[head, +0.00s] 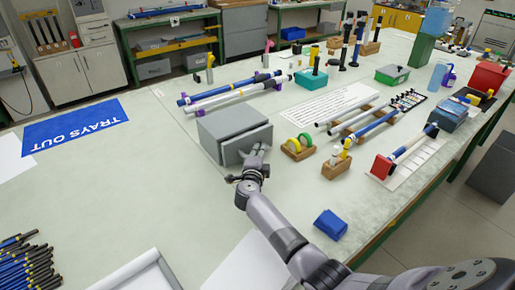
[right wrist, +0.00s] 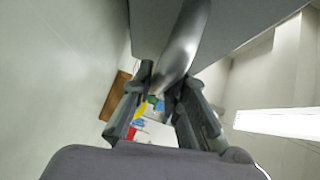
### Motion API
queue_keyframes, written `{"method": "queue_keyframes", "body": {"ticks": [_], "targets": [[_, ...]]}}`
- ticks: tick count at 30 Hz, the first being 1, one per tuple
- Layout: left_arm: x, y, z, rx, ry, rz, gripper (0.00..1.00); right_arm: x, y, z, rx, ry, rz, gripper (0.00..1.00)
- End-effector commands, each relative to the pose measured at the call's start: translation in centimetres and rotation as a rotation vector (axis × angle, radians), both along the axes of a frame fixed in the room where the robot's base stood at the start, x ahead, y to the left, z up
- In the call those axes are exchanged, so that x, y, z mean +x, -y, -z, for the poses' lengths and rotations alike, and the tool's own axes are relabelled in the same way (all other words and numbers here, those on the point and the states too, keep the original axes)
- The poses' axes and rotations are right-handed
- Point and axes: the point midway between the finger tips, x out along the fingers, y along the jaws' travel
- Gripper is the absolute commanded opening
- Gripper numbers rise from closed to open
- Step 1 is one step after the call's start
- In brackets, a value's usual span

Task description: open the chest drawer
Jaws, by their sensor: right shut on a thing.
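The grey chest (head: 222,122) stands on the bench near the middle of the head view. Its drawer front (head: 240,146) faces my right arm; I cannot tell clearly how far it stands out from the body. My right gripper (head: 256,156) is at this front. In the right wrist view, the fingers (right wrist: 164,88) are shut on a smooth metallic handle (right wrist: 187,35) that runs up to the grey chest face (right wrist: 235,22). The gripper hides part of the handle in the head view. My left gripper is not in view.
To the right of the gripper are a wooden holder with yellow and green rings (head: 298,147) and a small wooden block (head: 336,166). A blue block (head: 330,224) lies near the bench edge. Rods (head: 235,93) lie behind the chest.

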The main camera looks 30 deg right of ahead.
Motion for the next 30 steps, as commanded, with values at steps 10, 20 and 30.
{"method": "queue_keyframes", "body": {"ticks": [10, 20, 30], "targets": [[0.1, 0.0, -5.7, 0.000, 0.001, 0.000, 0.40, -6.8, 0.7, 0.1, 0.011, -0.012, 0.001, 0.00], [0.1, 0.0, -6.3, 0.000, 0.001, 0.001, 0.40, -8.5, 0.9, 0.4, 0.009, -0.007, -0.001, 0.00], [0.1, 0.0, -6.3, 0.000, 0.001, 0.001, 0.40, -8.4, 1.0, 0.3, 0.007, -0.006, -0.001, 0.25]]}}
